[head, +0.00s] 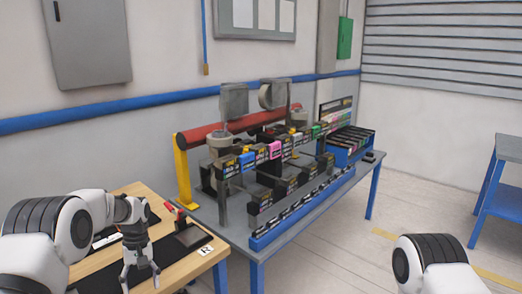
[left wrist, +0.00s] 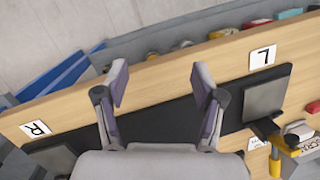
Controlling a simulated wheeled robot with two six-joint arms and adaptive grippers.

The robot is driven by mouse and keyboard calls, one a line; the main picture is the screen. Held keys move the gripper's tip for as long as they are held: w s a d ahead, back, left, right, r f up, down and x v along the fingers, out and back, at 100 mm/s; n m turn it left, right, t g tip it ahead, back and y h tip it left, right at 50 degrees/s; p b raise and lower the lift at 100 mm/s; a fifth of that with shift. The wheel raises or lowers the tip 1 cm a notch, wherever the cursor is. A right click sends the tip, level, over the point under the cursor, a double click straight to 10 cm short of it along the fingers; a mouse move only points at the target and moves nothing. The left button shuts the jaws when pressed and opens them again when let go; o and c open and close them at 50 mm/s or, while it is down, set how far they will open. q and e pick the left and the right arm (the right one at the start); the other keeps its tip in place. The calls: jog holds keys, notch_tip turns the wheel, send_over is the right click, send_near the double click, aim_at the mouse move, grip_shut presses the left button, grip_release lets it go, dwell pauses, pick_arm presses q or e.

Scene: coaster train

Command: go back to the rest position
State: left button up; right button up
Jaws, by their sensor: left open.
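My left gripper (head: 141,274) is over the wooden table at the lower left of the head view, pointing down. In the left wrist view its two fingers (left wrist: 160,88) are spread wide with nothing between them. Below them lie a black strip (left wrist: 165,121) and the wooden tabletop (left wrist: 150,78). My right arm shows only as a white and black link at the lower right of the head view, and its gripper is out of frame.
The wooden table carries an R card (head: 205,250), a dark plate (head: 187,237) and a red-handled tool (head: 172,208). An L card (left wrist: 262,57) shows in the wrist view. A grey-topped table (head: 234,232) with a coaster rig stands beyond. Open floor (head: 345,245) lies right.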

pick_arm(q)
jog(key=s+d+f+m+g, duration=0.1)
jog(key=s+d+f, duration=0.2)
jog(key=s+f, duration=0.7)
jog(key=s+d+f+m+g, duration=0.1)
jog(key=s+d+f+g, duration=0.1)
jog(key=s+f, duration=0.75)
jog(key=s+d+m+t, duration=0.3)
jog(key=s, duration=2.1)
jog(key=w+t, duration=0.2)
jog(key=w, duration=0.2)
jog(key=shift+w+a+m+t, duration=0.3)
jog(key=shift+a+m+t, duration=0.1)
jog(key=shift+s, duration=0.1)
